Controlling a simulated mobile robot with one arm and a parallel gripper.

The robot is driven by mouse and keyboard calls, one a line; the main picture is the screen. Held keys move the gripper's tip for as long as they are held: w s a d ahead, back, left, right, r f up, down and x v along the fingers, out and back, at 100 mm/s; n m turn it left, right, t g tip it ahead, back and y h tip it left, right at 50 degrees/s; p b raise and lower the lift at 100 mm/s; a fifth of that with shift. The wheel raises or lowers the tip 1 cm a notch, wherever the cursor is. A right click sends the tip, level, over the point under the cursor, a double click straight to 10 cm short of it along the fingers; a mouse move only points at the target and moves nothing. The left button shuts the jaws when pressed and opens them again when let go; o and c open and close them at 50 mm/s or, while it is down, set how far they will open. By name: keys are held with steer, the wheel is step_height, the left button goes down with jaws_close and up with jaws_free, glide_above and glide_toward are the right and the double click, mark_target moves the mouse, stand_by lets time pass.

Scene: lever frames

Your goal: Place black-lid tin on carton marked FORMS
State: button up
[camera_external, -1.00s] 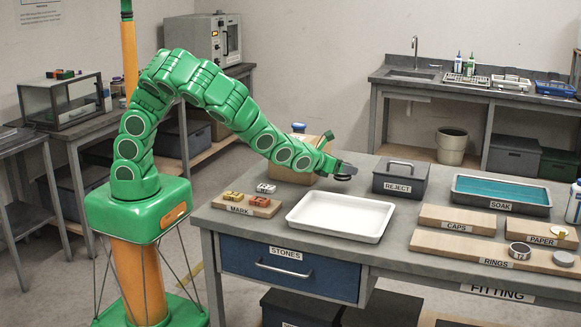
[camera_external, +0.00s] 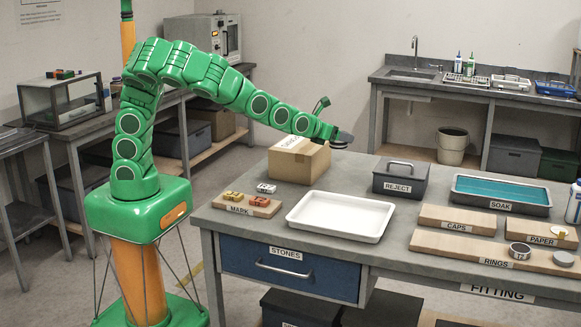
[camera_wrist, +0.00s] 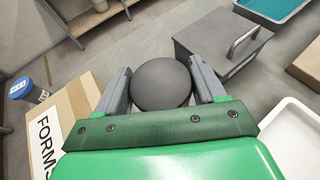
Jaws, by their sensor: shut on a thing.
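My gripper (camera_external: 341,139) is raised above the bench, just right of the carton. It is shut on the black-lid tin (camera_wrist: 161,83), whose round dark lid shows between the two fingers in the wrist view. In the external view only a small dark part of the tin shows at the arm's tip. The brown carton marked FORMS (camera_external: 297,163) stands on the bench at the back left, partly behind my arm. In the wrist view the carton (camera_wrist: 65,109) lies at the left, beside the left finger, with its label partly cut off.
The REJECT box (camera_external: 399,179) with a handle stands right of the carton. A white tray (camera_external: 341,217) lies in front, and the MARK board (camera_external: 248,206) with small blocks lies left. A blue-lidded container (camera_wrist: 24,89) is near the carton in the wrist view.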

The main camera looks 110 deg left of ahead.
steer(key=shift+n+g, duration=0.5)
steer(key=shift+s+a+r, duration=0.15)
steer(key=shift+s+r, duration=0.6)
steer(key=shift+r, duration=0.2)
steer(key=shift+s+a+r, duration=0.1)
steer(key=shift+s+r, duration=0.6)
steer(key=shift+r, duration=0.25)
steer(key=s+r+n+g+y, duration=0.2)
steer(key=s+r+n+g, duration=0.1)
steer(key=s+r, duration=0.55)
steer(key=s+d+f+n+g, duration=0.2)
steer(key=s+g, duration=0.1)
steer(key=s, duration=1.2)
glide_above(301, 143)
steer(key=f, duration=0.9)
steer(key=shift+s+d+f, duration=0.15)
steer(key=shift+s+d, duration=0.15)
steer(key=shift+w+a+f, duration=0.25)
steer(key=shift+f, duration=0.25)
steer(key=shift+w+f, duration=0.1)
steer(key=shift+f, duration=1.4)
steer(key=shift+f, duration=0.1)
steer(key=o, duration=1.1)
